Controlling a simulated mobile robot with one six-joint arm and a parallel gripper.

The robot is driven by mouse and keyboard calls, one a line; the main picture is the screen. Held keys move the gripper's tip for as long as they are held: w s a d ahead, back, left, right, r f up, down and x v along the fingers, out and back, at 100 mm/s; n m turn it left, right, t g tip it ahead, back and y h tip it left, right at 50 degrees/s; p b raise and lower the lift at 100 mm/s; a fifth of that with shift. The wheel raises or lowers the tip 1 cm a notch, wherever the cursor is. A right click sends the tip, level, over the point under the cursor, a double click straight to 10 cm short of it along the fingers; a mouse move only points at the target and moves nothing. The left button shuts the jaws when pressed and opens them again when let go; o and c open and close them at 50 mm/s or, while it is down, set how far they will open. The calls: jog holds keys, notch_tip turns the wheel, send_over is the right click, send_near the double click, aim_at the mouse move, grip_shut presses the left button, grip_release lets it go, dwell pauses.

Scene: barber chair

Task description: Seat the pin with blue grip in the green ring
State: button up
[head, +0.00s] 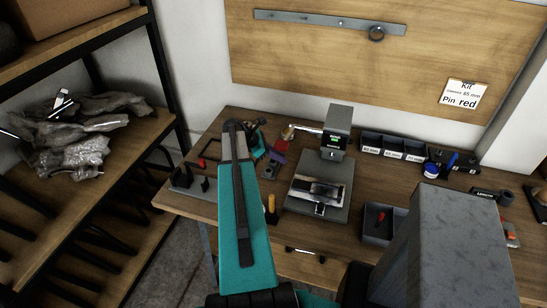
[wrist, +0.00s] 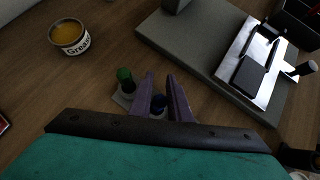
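My gripper (wrist: 162,78) shows in the wrist view with two purple fingers, a gap between their tips. A green-topped dark piece (wrist: 125,78) stands just left of the fingers, on a small grey plate (wrist: 121,101). I cannot make out a separate green ring.
A grease tin (wrist: 69,36) stands at the wrist view's upper left. A grey machine base (wrist: 195,45) with a metal fixture lies to the right.

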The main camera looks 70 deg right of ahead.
dwell(0.3)
grip_shut()
jog(key=shift+r, duration=0.2)
jog(key=shift+r+b, duration=0.75)
jog(key=shift+r, duration=0.4)
jog(key=s+a+b, duration=0.1)
jog(key=a, duration=0.3)
jog(key=s+a+r+b, duration=0.1)
jog(key=a, duration=0.3)
jog(key=s+a+r+b, duration=0.1)
jog(key=s+a, duration=0.1)
jog(key=a, duration=0.3)
jog(key=shift+b, duration=0.4)
jog(key=p, duration=0.1)
jog(key=a+p, duration=0.1)
jog(key=p, duration=0.1)
jog(key=a+p, duration=0.1)
jog(key=p, duration=0.1)
jog(key=shift+s+r, duration=0.25)
